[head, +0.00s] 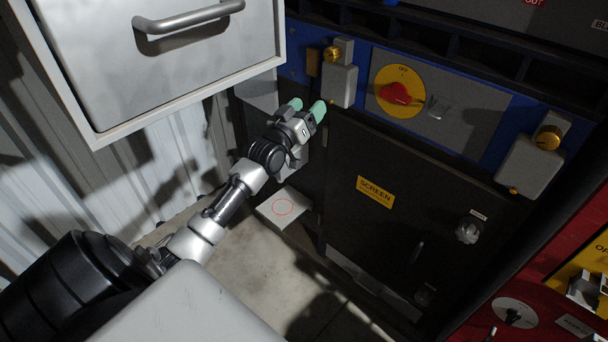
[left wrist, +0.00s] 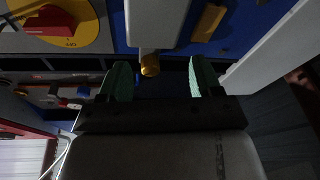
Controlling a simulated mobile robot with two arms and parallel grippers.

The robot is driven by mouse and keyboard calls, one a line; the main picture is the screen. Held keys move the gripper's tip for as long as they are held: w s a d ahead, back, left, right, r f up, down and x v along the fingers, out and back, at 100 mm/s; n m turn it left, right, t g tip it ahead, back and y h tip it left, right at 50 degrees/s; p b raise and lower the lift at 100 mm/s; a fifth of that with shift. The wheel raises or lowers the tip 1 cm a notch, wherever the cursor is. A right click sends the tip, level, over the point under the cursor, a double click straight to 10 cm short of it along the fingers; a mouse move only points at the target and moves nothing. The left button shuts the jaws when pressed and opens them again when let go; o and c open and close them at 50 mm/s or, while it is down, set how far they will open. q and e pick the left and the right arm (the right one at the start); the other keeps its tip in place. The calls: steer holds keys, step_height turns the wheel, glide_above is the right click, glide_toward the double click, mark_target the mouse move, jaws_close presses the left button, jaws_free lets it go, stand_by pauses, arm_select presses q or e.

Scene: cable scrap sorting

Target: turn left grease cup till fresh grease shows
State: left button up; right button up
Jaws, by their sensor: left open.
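The left grease cup (head: 332,53) is a small brass knob at the top of a pale grey housing (head: 340,84) on the blue panel. In the left wrist view a brass cup (left wrist: 150,65) shows at the housing's end, beyond and between the two fingertips in the picture. My left gripper (head: 307,107) has green fingertips, spread apart and empty, just below and left of the housing in the head view. No contact with the cup shows. My right gripper is out of view.
A yellow disc with a red switch (head: 398,92) is right of the housing. A second housing with a brass cup (head: 548,138) is farther right. A grey cabinet with a handle (head: 190,18) overhangs at upper left. A dark SCREEN door (head: 350,235) is below.

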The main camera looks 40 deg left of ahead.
arm_select(q)
steer(key=s+d+f+g+p, duration=0.1)
steer(key=f+g, duration=0.1)
steer(key=f, duration=0.7)
steer(key=s+d+f+g+p, duration=0.1)
steer(key=s+f+g+p, duration=0.1)
steer(key=f, duration=0.8)
steer(key=shift+s+m+g+y, duration=0.2)
steer(key=shift+m+g+y, duration=0.15)
steer(key=shift+g, duration=0.25)
steer(key=shift+f, duration=0.15)
